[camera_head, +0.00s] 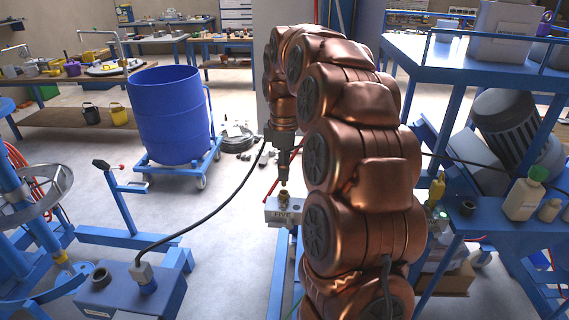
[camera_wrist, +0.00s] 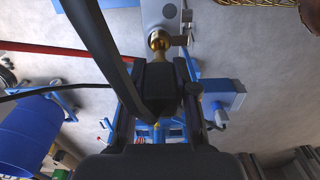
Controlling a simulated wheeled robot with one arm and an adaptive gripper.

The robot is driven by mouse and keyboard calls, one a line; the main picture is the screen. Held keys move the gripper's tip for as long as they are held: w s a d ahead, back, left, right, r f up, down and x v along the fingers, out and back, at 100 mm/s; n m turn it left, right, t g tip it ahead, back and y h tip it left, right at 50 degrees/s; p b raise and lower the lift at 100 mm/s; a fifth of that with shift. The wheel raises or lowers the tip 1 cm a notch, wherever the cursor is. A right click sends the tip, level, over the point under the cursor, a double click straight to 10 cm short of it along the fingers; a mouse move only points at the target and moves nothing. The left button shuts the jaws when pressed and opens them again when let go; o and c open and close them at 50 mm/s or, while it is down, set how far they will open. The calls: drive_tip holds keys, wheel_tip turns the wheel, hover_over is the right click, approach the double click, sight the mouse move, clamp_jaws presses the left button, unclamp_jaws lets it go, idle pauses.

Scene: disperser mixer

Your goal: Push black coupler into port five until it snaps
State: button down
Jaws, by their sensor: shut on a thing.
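My gripper (camera_head: 284,168) points down above the port block. In the wrist view its two dark fingers (camera_wrist: 159,82) are shut on the black coupler (camera_wrist: 158,92), whose black hose (camera_wrist: 104,52) bends up and away to the left. Port five is a grey block (camera_head: 271,214) marked "FIVE" with a brass fitting (camera_head: 284,198) standing upright on top. In the head view, the coupler's lower tip appears just above the brass fitting, with a small gap. The wrist view shows the brass fitting (camera_wrist: 158,42) just beyond the coupler; whether they touch there I cannot tell.
The hose (camera_head: 205,222) runs to a blue box (camera_head: 128,291) at lower left. A blue drum (camera_head: 168,115) stands behind on a cart. A blue bench (camera_head: 478,222) with bottles is at right. My copper arm covers much of the centre. Floor is clear left of the block.

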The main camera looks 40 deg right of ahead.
sight(284, 183)
drive_tip(key=shift+f, duration=0.55)
drive_tip(key=shift+f+b, duration=1.3)
drive_tip(key=shift+f, duration=0.75)
idle(1.8)
drive_tip(key=c, duration=0.8)
unclamp_jaws()
drive_tip(key=shift+r, duration=6)
